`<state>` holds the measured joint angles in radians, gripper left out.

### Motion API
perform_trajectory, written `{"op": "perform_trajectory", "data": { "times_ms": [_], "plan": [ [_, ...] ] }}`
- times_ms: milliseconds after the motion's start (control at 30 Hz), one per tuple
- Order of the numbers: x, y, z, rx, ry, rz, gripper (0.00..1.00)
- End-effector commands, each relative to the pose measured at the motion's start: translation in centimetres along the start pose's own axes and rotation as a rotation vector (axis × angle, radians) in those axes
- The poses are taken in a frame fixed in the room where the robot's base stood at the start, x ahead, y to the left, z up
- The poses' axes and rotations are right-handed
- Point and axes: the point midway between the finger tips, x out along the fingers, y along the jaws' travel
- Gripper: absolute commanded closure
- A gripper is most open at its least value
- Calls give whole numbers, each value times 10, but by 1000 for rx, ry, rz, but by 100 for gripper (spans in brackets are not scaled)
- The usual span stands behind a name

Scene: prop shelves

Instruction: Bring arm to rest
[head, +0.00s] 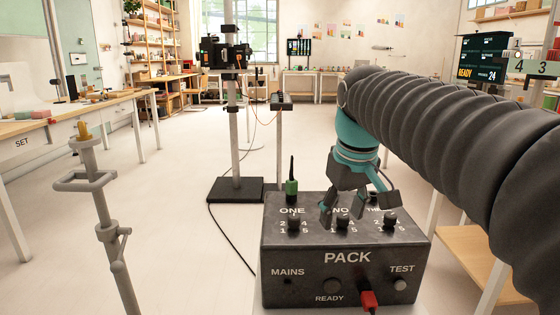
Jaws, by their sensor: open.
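My arm, in a ribbed grey sleeve, reaches in from the right in the head view. My gripper (342,222) is teal and grey, points down and is open over the top of the dark control box (345,258) marked PACK. Its fingers are close around or just above the middle knob (342,221); I cannot tell if they touch it. A left knob (293,222) under ONE and a right knob (391,220) stand clear of the fingers. My gripper partly hides the middle and right labels.
A green plug (291,187) stands at the box's back left, and a red plug (369,301) sits at its front. A grey metal stand (100,195) is at left. A camera stand (237,188) with a black base is behind the box. Open floor (180,180) lies between.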

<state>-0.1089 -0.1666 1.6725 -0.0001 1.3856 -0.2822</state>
Motion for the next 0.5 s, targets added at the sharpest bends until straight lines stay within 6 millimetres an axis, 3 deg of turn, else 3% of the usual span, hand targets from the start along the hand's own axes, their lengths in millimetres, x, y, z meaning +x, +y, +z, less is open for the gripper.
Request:
{"op": "perform_trajectory", "data": {
  "times_ms": [100,500],
  "plan": [
    [11,-4,43,76,45,18,43],
    [81,-25,169,312,190,64,43]
  ]
}}
